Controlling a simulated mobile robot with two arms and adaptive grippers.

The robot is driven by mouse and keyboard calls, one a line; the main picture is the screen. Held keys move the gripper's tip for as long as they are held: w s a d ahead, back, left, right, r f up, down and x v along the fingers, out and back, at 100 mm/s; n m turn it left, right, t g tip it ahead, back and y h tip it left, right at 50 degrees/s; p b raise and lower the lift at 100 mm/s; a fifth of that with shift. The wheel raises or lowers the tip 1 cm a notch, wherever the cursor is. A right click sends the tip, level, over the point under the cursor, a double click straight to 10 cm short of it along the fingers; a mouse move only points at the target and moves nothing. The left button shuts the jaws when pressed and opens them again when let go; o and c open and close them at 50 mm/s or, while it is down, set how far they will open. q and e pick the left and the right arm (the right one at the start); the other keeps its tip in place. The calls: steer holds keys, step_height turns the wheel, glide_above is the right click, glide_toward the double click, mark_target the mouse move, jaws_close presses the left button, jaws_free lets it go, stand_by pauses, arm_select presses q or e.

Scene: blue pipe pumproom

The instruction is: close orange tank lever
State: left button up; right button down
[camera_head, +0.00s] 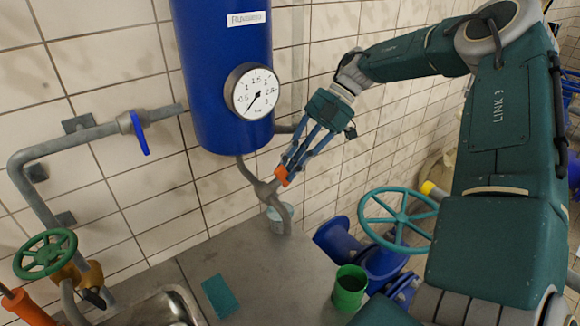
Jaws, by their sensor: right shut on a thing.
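The orange tank lever (281,177) sits on the grey pipe below the blue tank (225,75). My right gripper (287,166) reaches down from the upper right and is shut on the lever. Its fingers cover part of the lever, so its exact angle is hard to tell. The valve body (263,190) shows just left of the lever, on the pipe that bends down from the tank. My left gripper is not in view.
A gauge (254,92) is on the tank. A blue lever (139,134) is on the left pipe. A grey counter (250,265) holds a green cup (349,288) and a green sponge-like pad (220,296). A teal handwheel (400,218) stands at right, a green handwheel (45,254) at left.

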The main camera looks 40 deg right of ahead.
stand_by(0.4)
steer(key=c, duration=1.7)
jaws_free()
steer(key=shift+o, duration=0.2)
steer(key=v, duration=1.2)
